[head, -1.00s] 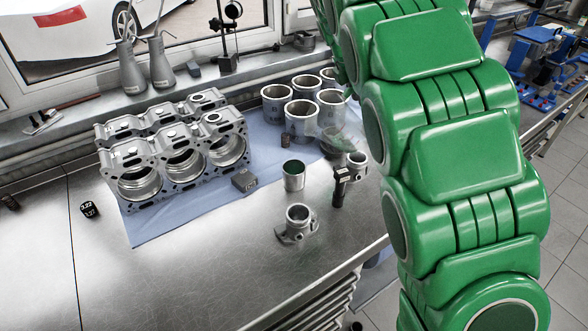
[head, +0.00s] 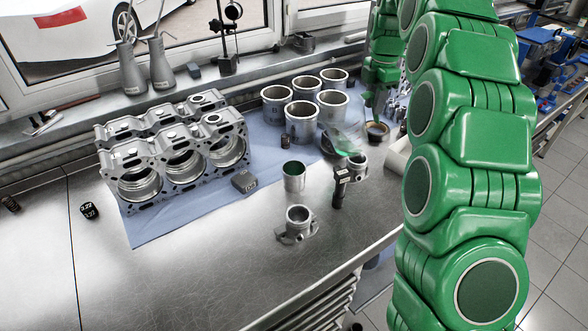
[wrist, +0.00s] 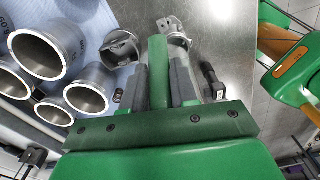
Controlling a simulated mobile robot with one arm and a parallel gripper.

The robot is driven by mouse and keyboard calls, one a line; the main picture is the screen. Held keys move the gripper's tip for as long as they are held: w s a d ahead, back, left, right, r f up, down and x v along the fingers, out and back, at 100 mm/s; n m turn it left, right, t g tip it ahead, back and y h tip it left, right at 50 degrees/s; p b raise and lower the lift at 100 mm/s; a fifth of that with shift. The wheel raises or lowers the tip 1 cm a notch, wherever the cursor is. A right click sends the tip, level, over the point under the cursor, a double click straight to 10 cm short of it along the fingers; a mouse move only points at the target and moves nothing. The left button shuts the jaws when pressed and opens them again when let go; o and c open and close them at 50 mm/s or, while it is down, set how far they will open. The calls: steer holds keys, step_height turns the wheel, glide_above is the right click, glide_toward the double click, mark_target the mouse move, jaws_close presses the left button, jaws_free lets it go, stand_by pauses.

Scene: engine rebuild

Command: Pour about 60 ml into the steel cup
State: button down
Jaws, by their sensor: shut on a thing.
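The steel cup (head: 294,184) stands upright on the bench, its inside dark green; whether that is liquid I cannot tell. My gripper (head: 374,108) is behind and right of it, partly hidden by my arm. A clear vessel (head: 343,138) is at my gripper, tilted, with green at its lower right end. In the wrist view my gripper (wrist: 160,85) is shut on the vessel, mostly hidden between the fingers. The vessel is up and right of the cup, apart from it. No stream of liquid shows.
Cylinder liners (head: 277,105) stand behind the cup. An engine block (head: 180,160) is at left on blue cloth.

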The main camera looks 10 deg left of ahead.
steer(key=shift+w+d+f+g+y, duration=0.5)
steer(key=shift+d+f+g+y, duration=0.1)
steer(key=shift+d+f+y, duration=0.2)
steer(key=shift+w+d+f+g+y, duration=0.2)
steer(key=shift+d+f+g+y, duration=0.1)
steer(key=shift+f+y, duration=0.25)
steer(key=shift+w+d+f+g+y, duration=0.15)
steer(key=shift+f+g+y, duration=0.2)
steer(key=shift+f, duration=0.35)
